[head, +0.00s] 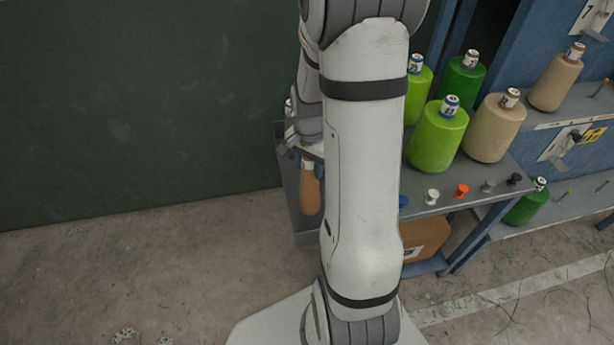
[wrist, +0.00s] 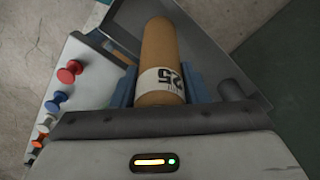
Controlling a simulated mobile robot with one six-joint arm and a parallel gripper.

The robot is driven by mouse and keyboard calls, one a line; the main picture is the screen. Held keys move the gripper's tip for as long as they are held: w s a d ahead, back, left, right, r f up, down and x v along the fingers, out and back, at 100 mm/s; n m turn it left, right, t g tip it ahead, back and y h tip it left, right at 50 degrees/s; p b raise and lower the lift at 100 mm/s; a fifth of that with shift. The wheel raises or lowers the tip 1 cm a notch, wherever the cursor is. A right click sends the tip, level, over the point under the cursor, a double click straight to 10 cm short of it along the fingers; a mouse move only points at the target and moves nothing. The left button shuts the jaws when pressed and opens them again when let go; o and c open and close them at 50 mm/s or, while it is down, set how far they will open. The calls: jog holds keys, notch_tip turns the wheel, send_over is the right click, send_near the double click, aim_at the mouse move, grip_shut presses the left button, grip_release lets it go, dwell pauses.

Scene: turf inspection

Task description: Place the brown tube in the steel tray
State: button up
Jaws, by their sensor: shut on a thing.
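The brown tube (wrist: 158,48) has a white label printed with 25. My gripper (wrist: 160,88) is shut on it, with a blue finger on each side near the labelled end. The steel tray (wrist: 218,42) is dark grey and lies beneath and around the tube in the wrist view. In the head view the tube (head: 310,192) hangs roughly upright within the outline of the tray (head: 288,188), left of my arm. My arm hides part of the tray. Whether the tube touches the tray's floor I cannot tell.
A grey shelf (head: 440,188) right of the tray holds green and tan yarn cones and a row of small pegs, including an orange peg (head: 462,190). A cardboard box (head: 425,238) sits below. A dark green wall (head: 130,100) stands behind. The floor at left is clear.

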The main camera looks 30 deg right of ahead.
aim_at(310, 179)
jog(key=shift+f, duration=2.65)
jog(key=o, duration=1.2)
notch_tip(310, 179, up, 12)
jog(key=shift+r, duration=0.1)
jog(key=s+a+r+n+t, duration=0.3)
jog(key=s+a+r+n, duration=0.8)
jog(key=s+a+n, duration=0.1)
jog(key=shift+s+r, duration=0.2)
jog(key=shift+s, duration=0.1)
